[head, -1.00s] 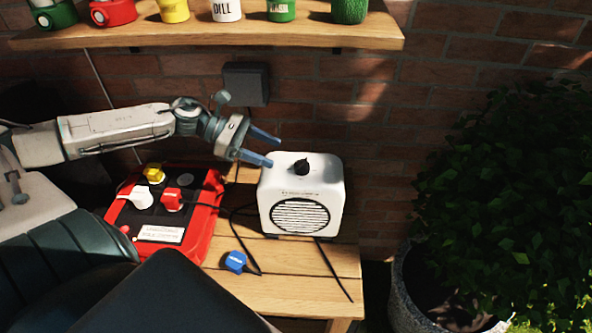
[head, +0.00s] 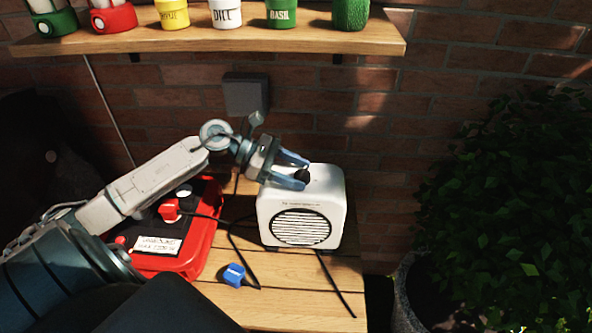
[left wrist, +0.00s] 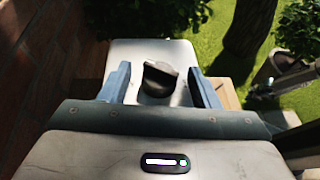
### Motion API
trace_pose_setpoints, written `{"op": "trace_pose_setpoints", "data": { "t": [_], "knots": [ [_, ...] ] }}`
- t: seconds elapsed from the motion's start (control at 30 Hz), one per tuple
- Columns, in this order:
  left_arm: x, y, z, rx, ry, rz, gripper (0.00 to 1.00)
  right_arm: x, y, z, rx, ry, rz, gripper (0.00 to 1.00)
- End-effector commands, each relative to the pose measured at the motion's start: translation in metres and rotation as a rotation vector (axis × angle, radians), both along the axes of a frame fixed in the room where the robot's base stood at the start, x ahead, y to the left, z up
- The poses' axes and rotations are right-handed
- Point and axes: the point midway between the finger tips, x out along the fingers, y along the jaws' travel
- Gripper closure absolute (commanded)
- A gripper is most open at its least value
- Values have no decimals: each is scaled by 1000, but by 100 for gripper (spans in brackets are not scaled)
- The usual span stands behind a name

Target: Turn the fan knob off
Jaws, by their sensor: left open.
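The white fan box (head: 334,205) stands on the wooden table, its round grille facing front. Its black knob (head: 303,175) sits on the top face, partly hidden by my gripper in the head view. My left gripper (head: 304,172) is open, with its blue fingers reaching over the top of the box around the knob. In the left wrist view, the knob (left wrist: 158,76) shows between the two fingers, with a gap on each side. A pale line runs along the knob's grip. My right gripper is not in view.
A red power box (head: 205,230) with plugs stands left of the fan, partly behind my arm. A blue plug (head: 234,275) and black cables lie on the wooden table (head: 290,290). A shelf of pots (head: 200,38) is above. A potted bush (head: 520,200) stands right.

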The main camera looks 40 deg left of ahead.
Motion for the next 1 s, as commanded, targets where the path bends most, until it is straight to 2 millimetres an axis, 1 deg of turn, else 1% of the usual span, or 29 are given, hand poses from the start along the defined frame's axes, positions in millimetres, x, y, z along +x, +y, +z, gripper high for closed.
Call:
{"op": "trace_pose_setpoints", "data": {
  "t": [0.33, 0.37, 0.4, 0.57, 0.83, 1.0],
  "knots": [
    [1, -2, -1, 0, 1, 0, 44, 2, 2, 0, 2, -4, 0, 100],
    [1, -2, -1, 0, 1, 0, 48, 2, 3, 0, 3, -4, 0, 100],
    [1, -2, -1, 0, 1, 0, 55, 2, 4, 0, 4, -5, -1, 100],
    [1, -2, -1, 0, 1, 0, 87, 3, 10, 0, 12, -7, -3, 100],
    [0, -2, -1, 1, 2, 21, 88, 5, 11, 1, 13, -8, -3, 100],
    [-2, -3, -1, 2, 2, 92, 88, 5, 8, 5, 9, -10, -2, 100]
  ]
}}
